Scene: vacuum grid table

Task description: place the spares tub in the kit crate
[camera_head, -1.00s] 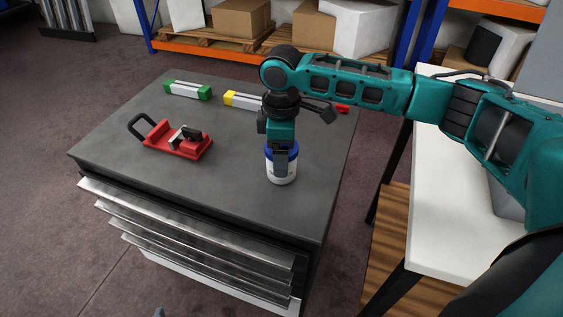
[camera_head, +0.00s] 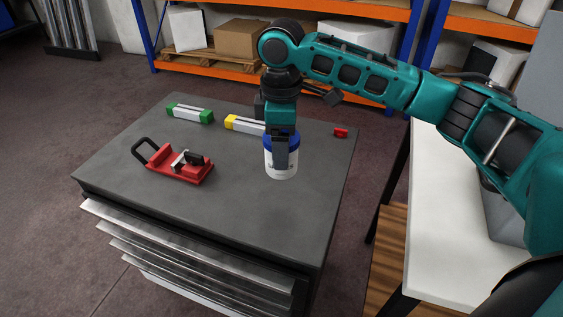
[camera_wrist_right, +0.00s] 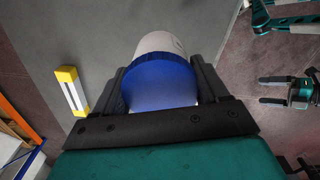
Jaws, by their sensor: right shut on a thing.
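The spares tub (camera_head: 282,167) is a white round tub with a blue lid. My right gripper (camera_head: 281,155) is shut on it from above, and the tub appears upright, slightly above the grey cabinet top. In the right wrist view the blue lid (camera_wrist_right: 160,82) sits between the two fingers. My left gripper (camera_wrist_right: 267,90) shows at the right edge of that view, its two fingers apart and empty. A grey box-like thing (camera_head: 503,215) stands on the white table, mostly hidden by my right arm; I cannot tell whether it is the kit crate.
On the cabinet top (camera_head: 240,205) are a red clamp (camera_head: 180,168), a green-ended block (camera_head: 190,114), a yellow-ended block (camera_head: 243,124) and a small red piece (camera_head: 341,132). The white table (camera_head: 435,230) stands to the right, across a gap.

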